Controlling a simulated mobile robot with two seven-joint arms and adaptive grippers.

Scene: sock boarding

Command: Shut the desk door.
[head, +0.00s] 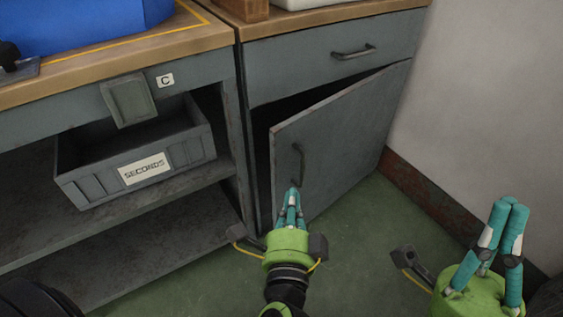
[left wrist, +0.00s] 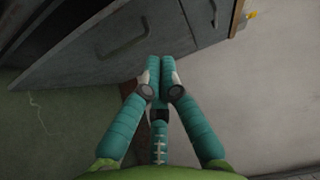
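The grey desk door (head: 342,142) stands ajar under a drawer, with its free left edge swung out and a dark gap behind it. Its handle (head: 299,165) is near that free edge. The door also shows at the upper left of the left wrist view (left wrist: 70,45). My left gripper (head: 291,192) is in front of the door, by the lower end of the handle. Its teal fingertips (left wrist: 158,66) are together with nothing visible between them. I cannot tell whether they touch the door. My right gripper (head: 508,205) is at the lower right, away from the door, its fingers together and empty.
The drawer (head: 345,52) above the door is closed. A grey bin labelled SECONDS (head: 190,150) sits on the open shelf at left. A wall (head: 485,100) rises at right. Green floor (head: 355,235) is clear before the door.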

